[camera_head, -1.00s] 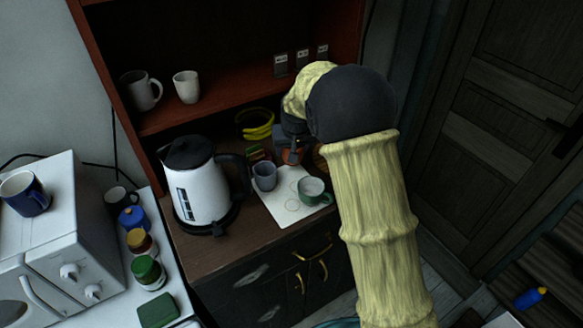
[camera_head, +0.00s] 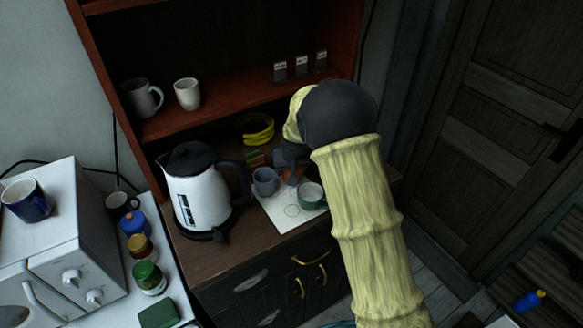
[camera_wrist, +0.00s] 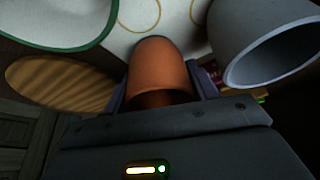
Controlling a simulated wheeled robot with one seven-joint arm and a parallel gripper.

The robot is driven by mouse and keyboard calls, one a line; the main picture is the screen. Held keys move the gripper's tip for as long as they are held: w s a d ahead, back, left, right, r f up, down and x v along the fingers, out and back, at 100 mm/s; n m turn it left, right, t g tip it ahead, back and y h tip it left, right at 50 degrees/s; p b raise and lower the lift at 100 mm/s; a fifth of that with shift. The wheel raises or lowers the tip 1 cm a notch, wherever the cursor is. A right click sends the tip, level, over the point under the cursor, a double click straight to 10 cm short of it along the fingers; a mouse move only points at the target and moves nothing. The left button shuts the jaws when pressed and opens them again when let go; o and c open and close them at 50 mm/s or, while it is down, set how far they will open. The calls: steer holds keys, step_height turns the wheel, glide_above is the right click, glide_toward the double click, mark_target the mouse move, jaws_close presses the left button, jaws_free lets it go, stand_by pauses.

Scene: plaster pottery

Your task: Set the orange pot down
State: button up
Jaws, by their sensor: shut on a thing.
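The orange pot (camera_wrist: 160,68) is between the two fingers of my gripper (camera_wrist: 158,88) in the wrist view. In the head view the pot (camera_head: 293,180) is partly hidden by my gripper (camera_head: 289,165). It is at the rear edge of a white sheet (camera_head: 287,214) marked with circles, between a grey cup (camera_head: 264,182) and a green mug with a white inside (camera_head: 311,196). In the wrist view, the sheet (camera_wrist: 190,16) lies beyond the pot. I cannot tell whether the pot touches the surface.
In the wrist view the grey cup (camera_wrist: 262,40) is close on the right and the green-rimmed mug (camera_wrist: 58,22) on the left. A round wooden piece (camera_wrist: 58,82) lies below the mug.

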steer(key=o, duration=0.8)
steer(key=shift+f, duration=0.1)
steer(key=shift+c, duration=0.2)
steer(key=b+v, duration=0.2)
steer(key=v, duration=1)
